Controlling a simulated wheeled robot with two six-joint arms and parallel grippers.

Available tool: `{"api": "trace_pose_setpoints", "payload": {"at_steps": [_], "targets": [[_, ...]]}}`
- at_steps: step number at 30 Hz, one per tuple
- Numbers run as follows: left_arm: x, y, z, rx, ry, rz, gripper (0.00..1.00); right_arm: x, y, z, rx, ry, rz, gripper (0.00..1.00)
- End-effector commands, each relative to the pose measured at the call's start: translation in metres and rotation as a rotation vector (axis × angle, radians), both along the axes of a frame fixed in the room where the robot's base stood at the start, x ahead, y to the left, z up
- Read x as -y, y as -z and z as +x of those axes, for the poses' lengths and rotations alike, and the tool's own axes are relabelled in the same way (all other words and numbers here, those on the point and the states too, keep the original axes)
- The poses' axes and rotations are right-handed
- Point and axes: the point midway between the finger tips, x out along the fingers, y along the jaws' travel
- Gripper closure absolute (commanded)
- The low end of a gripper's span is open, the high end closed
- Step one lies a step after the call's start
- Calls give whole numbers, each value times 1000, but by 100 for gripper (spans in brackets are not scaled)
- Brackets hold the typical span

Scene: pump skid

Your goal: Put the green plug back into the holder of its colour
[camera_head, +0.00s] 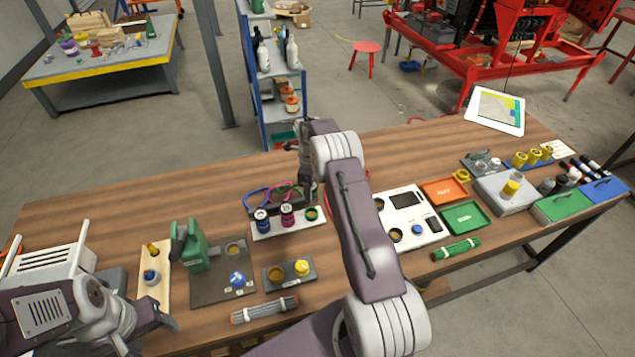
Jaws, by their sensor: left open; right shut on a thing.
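A white holder board (290,230) on the bench bears a blue plug (262,220), a magenta plug (287,214) and a green round holder (312,214) at its right end. The green holder looks empty. My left gripper (160,322) is open and empty at the lower left.
A green pump-like device (192,247) stands left of the board. A grey block with yellow parts (289,273) lies in front. A white panel (408,220) stands right, partly behind my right arm. The bench's back left is clear.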

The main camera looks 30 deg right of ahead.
Motion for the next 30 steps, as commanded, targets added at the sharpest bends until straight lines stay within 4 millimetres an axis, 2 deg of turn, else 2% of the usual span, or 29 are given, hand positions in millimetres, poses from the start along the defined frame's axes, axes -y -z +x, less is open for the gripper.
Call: {"api": "trace_pose_setpoints", "payload": {"at_steps": [5, 11, 25, 30], "targets": [[0, 1, 0, 0, 0, 0, 41, -1, 0, 1, 1, -1, 0, 100], [0, 8, 0, 0, 0, 0, 41, -1, 11, 1, 1, -1, -1, 100], [0, 40, 0, 0, 0, 0, 41, 0, 57, 1, 1, -1, 0, 100], [0, 36, 0, 0, 0, 0, 41, 0, 53, 1, 2, -1, -1, 100]]}}
